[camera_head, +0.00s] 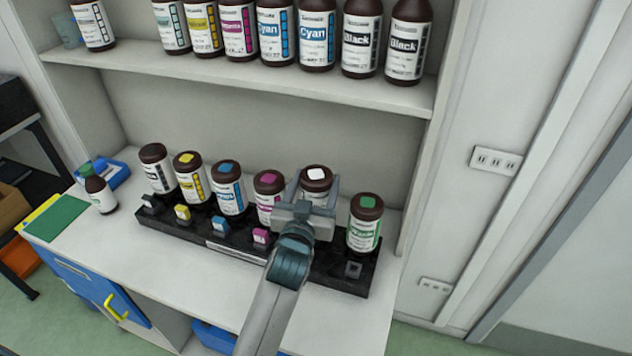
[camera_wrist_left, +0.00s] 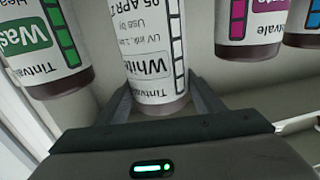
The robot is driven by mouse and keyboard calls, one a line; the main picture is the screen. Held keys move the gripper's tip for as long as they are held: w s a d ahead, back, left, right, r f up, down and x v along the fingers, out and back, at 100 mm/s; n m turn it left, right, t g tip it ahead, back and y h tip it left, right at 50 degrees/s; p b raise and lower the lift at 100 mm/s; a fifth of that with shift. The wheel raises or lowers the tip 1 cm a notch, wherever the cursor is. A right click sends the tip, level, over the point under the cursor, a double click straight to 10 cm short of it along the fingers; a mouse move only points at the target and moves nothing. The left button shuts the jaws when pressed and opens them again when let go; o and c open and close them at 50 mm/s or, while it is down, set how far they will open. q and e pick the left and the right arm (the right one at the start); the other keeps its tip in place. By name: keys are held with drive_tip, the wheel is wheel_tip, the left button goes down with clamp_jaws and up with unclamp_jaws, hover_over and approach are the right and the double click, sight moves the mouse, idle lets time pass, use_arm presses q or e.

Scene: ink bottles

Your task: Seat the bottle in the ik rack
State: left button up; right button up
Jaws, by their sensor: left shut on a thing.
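The bottle with the white cap mark (camera_head: 315,174) stands roughly upright over the black ink rack (camera_head: 205,248), between the magenta bottle (camera_head: 268,187) and the green-marked bottle (camera_head: 365,222). My left gripper (camera_head: 317,192) is shut on this white bottle, with one finger on each side. In the left wrist view the bottle's "White" label (camera_wrist_left: 158,65) shows between the fingers (camera_wrist_left: 160,88). My gripper and arm hide its lower part in the head view, so I cannot tell whether its base sits in its slot. My right gripper is not in view.
Black, yellow (camera_head: 191,180) and cyan (camera_head: 229,190) bottles also stand in the rack, close together. Several bottles line the shelf (camera_head: 250,85) above. A small green-capped bottle (camera_head: 98,190) and a blue tray (camera_head: 118,172) are at left. The counter front (camera_head: 180,265) is clear.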

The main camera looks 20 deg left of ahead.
use_arm(q)
drive_tip(key=shift+r, duration=0.1)
idle(0.4)
drive_tip(key=shift+f+b, duration=0.3)
drive_tip(key=shift+f, duration=0.7)
drive_tip(key=shift+f+b, duration=0.15)
drive_tip(key=shift+b, duration=0.25)
